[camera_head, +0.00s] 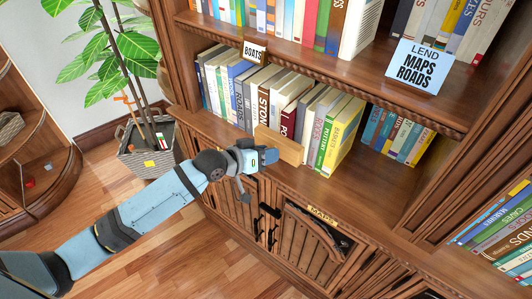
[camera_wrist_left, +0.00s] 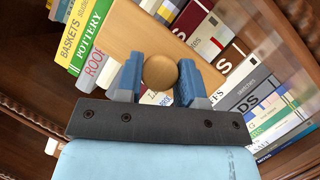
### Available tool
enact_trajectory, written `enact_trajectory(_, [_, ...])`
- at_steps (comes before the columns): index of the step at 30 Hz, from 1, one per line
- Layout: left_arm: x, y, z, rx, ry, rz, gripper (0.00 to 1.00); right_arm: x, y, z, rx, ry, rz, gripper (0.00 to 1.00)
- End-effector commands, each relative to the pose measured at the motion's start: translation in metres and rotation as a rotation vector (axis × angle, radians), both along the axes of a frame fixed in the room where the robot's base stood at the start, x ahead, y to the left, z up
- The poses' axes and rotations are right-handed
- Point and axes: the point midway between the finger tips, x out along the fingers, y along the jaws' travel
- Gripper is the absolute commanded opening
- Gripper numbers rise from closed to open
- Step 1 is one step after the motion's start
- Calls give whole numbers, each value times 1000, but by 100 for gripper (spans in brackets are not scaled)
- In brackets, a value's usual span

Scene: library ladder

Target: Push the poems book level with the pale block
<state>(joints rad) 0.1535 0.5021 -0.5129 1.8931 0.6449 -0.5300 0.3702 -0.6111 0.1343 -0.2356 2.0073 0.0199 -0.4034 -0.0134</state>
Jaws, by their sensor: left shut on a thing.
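The pale block (camera_head: 288,150) is a light wooden piece standing at the front of the middle shelf, against the row of books. It also fills the middle of the left wrist view (camera_wrist_left: 130,38), with a round wooden knob (camera_wrist_left: 160,73) on its face. My left gripper (camera_head: 268,156) is shut on that knob, one finger on each side. A dark red book (camera_head: 288,121) just above the block shows the letters "PO", probably the poems book; its lower spine is hidden by the block. My right gripper is out of view.
A potted plant (camera_head: 150,150) stands at the left.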

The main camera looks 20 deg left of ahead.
Motion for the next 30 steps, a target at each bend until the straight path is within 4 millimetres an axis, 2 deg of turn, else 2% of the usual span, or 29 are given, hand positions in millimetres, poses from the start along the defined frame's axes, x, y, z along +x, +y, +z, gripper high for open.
enact_trajectory(30, [18,-6,1,-1,-2,0,0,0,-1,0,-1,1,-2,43])
